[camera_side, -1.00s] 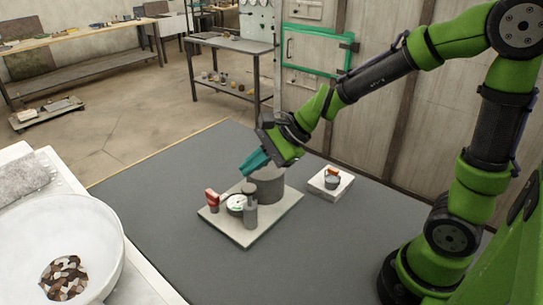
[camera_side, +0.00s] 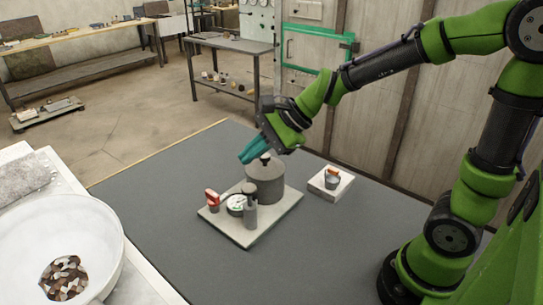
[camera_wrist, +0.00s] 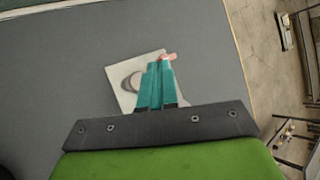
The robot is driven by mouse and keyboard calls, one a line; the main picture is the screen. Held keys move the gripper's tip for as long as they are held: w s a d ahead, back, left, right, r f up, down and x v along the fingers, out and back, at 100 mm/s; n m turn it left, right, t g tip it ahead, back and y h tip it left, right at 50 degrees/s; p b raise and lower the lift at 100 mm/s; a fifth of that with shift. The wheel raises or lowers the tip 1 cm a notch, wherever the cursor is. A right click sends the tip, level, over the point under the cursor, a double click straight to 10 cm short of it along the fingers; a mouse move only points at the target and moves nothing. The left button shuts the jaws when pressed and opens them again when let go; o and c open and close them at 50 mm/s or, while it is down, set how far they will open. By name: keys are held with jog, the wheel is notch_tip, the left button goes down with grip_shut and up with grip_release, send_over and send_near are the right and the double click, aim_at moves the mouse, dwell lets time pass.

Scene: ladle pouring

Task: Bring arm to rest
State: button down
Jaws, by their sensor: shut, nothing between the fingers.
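My gripper (camera_side: 247,158) has teal fingers and a green wrist. It hangs in the air above and slightly left of a grey cylindrical pot (camera_side: 265,186), apart from it. Its fingers are shut with nothing between them. In the wrist view the fingers (camera_wrist: 160,64) point toward the pale base plate, covering part of what stands on it. My arm reaches in from the right, bent above the dark mat.
A pale base plate (camera_side: 246,236) bears the pot, a round gauge (camera_side: 236,204), a grey cylinder (camera_side: 251,216) and a red-handled part (camera_side: 212,198). A white bowl (camera_side: 105,225) with brown pieces stands left. The front mat (camera_side: 310,265) is clear.

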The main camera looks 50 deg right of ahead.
jog(key=shift+s+f+n, duration=0.2)
jog(key=shift+s+n, duration=0.05)
jog(key=shift+n, duration=0.15)
jog(key=s+d+r+n+h, duration=0.2)
jog(key=s+n, duration=0.5)
jog(key=s+d+r+n+h, duration=0.2)
jog(key=s+d+n, duration=0.1)
jog(key=s+n, duration=0.3)
jog(key=shift+s+d+r+n, duration=0.2)
jog(key=shift+s+n, duration=0.2)
jog(key=shift+s, duration=0.2)
dwell(0.9)
jog(key=w+a+m+y, duration=0.2)
jog(key=w+m, duration=0.5)
jog(key=w+a+m+y, duration=0.2)
jog(key=w+a+m, duration=0.1)
jog(key=w+m, duration=0.4)
jog(key=shift+w+a+m, duration=0.2)
jog(key=shift+w+m, duration=0.15)
jog(key=shift+m, duration=0.05)
